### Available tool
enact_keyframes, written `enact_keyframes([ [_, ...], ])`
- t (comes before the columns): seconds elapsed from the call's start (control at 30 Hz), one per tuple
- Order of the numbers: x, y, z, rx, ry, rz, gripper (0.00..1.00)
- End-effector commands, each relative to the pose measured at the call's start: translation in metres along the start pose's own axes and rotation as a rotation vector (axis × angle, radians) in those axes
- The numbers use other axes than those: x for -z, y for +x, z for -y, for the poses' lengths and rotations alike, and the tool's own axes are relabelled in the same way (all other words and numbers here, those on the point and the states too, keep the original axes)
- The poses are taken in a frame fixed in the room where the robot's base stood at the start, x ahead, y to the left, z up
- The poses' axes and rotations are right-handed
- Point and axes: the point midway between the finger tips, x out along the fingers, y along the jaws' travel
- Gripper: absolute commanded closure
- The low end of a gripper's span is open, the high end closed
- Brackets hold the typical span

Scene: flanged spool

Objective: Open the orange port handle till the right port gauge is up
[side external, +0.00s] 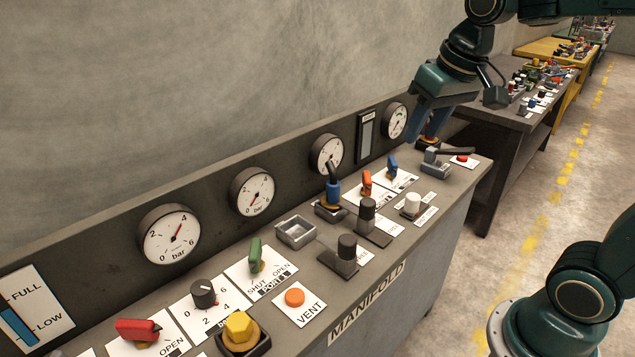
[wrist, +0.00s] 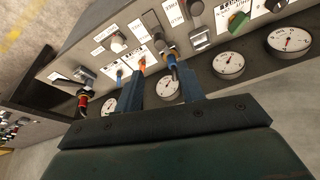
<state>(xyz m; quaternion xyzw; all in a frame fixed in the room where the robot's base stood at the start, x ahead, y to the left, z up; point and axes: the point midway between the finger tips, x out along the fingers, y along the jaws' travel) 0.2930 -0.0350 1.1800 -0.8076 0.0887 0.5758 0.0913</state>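The orange port handle (side external: 366,183) stands on a white label plate on the sloping panel, left of a blue handle (side external: 392,167). The orange handle also shows in the wrist view (wrist: 141,64), just beyond my fingers. Two round gauges are on the back board nearby: one (side external: 326,154) behind the orange handle and one (side external: 396,119) at the far right. Their readings are too small to tell. My gripper (side external: 432,122) hangs over the panel's far right end, apart from the orange handle. In the wrist view its two fingers (wrist: 155,77) are spread with nothing clearly held.
A blue-topped lever (side external: 333,190) stands close left of the orange handle. Dark knobs (side external: 367,208) stand in front. A grey lever (side external: 432,160) is at the right end. A green handle (side external: 255,255) and red handle (side external: 137,328) are further left.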

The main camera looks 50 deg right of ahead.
Motion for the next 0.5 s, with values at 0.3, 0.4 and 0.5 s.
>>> enact_keyframes([
  [0.3, 0.066, 0.031, -0.015, -0.034, 0.137, 0.085, 0.61],
  [0.4, 0.085, 0.044, -0.022, -0.045, 0.181, 0.111, 0.61],
  [0.5, 0.103, 0.059, -0.029, -0.055, 0.224, 0.136, 0.61],
])
